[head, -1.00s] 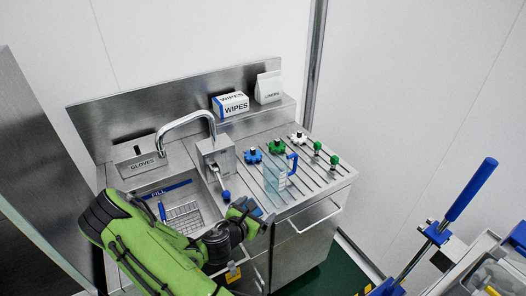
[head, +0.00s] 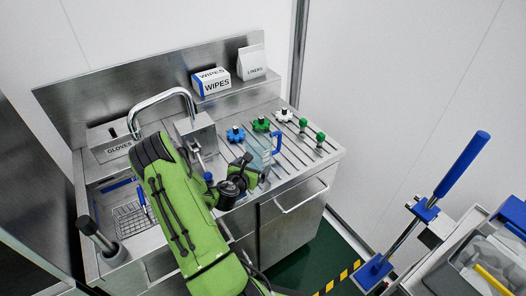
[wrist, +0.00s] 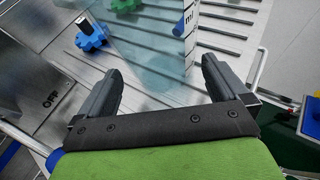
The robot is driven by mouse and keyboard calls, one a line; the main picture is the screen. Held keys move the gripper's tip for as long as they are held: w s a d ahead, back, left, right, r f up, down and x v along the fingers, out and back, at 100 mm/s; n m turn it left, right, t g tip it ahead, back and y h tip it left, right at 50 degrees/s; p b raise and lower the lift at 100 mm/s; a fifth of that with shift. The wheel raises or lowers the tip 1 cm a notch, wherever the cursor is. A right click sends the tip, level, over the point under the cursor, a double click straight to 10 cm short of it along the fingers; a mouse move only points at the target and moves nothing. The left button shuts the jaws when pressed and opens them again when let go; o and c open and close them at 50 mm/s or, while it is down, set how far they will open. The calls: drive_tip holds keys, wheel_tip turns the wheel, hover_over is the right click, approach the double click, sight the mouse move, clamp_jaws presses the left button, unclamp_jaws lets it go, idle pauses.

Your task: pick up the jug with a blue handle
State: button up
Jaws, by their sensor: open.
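The clear, bluish jug with a blue handle (head: 277,141) stands upright on the ribbed drainboard right of the sink. In the wrist view the jug (wrist: 155,60) is straight ahead, with its measuring scale on the right side and a bit of blue handle behind it. My gripper (wrist: 160,85) is open and empty, its two fingers spread on either side of the jug's near face. I cannot tell whether the jug's wall is between the fingertips. In the head view my gripper (head: 246,172) is at the jug's near left side and hides part of it.
The curved faucet (head: 160,98) and sink are left. A wipes box (head: 211,82) is on the back ledge.

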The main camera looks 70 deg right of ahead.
drive_tip(key=x, duration=0.4)
drive_tip(key=c, duration=0.8)
wheel_tip(320, 180, up, 18)
drive_tip(key=p, duration=0.5)
